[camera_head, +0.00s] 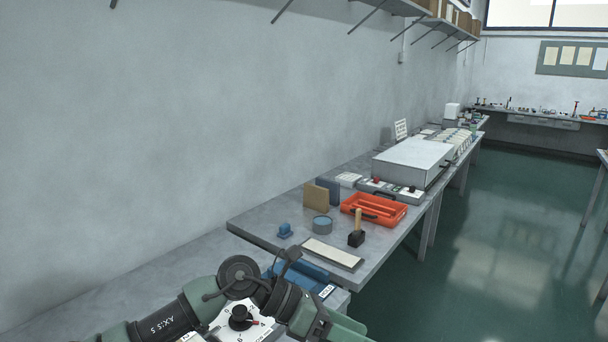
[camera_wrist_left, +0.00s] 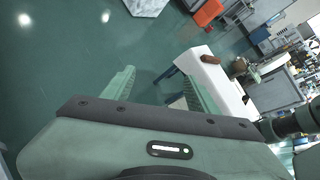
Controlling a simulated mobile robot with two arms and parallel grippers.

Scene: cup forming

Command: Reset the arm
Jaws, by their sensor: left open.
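My left arm (camera_head: 160,322) comes in from the bottom left in the head view, in front of the near bench. Its green end piece (camera_head: 335,328) is cut off by the bottom edge, so its fingertips are hidden there. In the left wrist view, my left gripper (camera_wrist_left: 158,82) has its two green fingers spread apart with nothing between them. Green floor shows behind the fingers, and the wrist picture is tilted. My right gripper is in neither view.
Close behind my arm is a dial panel (camera_head: 240,318) on the near bench. The grey bench (camera_head: 275,238) beyond holds an orange-red tray (camera_head: 374,210), a wood-handled black block (camera_head: 357,238), a round blue-grey container (camera_head: 322,226) and a pale strip (camera_head: 331,252). Green floor (camera_head: 490,240) lies open to the right.

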